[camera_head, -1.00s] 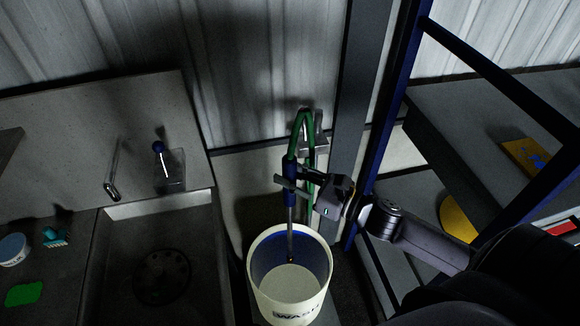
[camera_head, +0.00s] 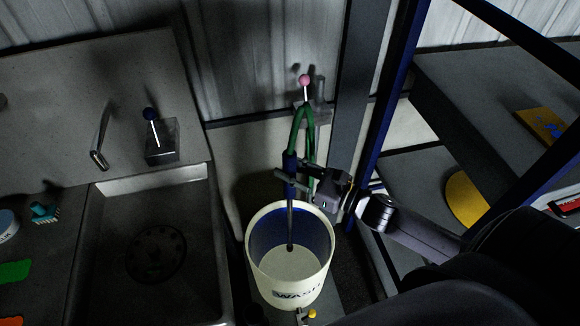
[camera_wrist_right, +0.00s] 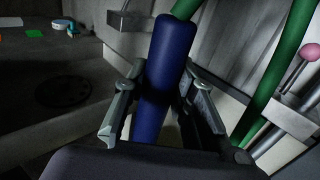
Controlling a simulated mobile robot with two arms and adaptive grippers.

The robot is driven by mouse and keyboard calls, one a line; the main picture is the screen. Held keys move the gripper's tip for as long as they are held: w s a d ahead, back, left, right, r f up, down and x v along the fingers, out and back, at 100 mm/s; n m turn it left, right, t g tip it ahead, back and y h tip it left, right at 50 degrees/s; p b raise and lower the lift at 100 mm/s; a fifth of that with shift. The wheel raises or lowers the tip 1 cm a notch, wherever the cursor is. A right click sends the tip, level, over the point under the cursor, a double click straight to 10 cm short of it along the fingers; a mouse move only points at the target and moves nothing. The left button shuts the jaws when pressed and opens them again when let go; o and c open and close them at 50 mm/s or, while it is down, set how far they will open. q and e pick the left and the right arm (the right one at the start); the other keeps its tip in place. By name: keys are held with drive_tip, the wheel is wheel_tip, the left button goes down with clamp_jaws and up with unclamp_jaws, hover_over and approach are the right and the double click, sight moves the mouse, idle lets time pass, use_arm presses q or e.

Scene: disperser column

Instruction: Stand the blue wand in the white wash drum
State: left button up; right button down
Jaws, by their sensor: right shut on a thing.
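The blue wand (camera_head: 289,162) stands nearly upright, its thin grey shaft running down inside the white wash drum (camera_head: 262,284). Its lower end shows against the drum's pale floor; I cannot tell whether it touches. A green hose (camera_head: 298,118) loops from the wand's top. My right gripper (camera_head: 290,181) is shut on the blue grip above the drum's back rim. In the right wrist view the blue wand (camera_wrist_right: 162,70) lies between the fingers of my right gripper (camera_wrist_right: 160,92). My left gripper is not in view.
A pink-knobbed lever (camera_head: 305,80) is on the wall behind the hose. A blue post (camera_head: 383,120) and shelves stand close at right. A small yellow knob (camera_head: 312,314) sits before the drum.

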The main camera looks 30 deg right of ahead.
drive_tip(key=b, duration=0.7)
hover_over(290, 226)
drive_tip(key=f, duration=0.8)
drive_tip(key=shift+w+d+f, duration=0.15)
drive_tip(key=shift+w+d, duration=0.05)
drive_tip(key=shift+w, duration=0.2)
wheel_tip(290, 226, down, 19)
drive_tip(key=b, duration=1.6)
drive_tip(key=shift+f+b, duration=0.1)
drive_tip(key=shift+b, duration=0.3)
drive_tip(key=c, duration=1.3)
unclamp_jaws()
drive_tip(key=shift+o, duration=0.3)
drive_tip(key=shift+f, duration=0.1)
drive_tip(key=shift+s+f, duration=0.1)
drive_tip(key=v, duration=1.2)
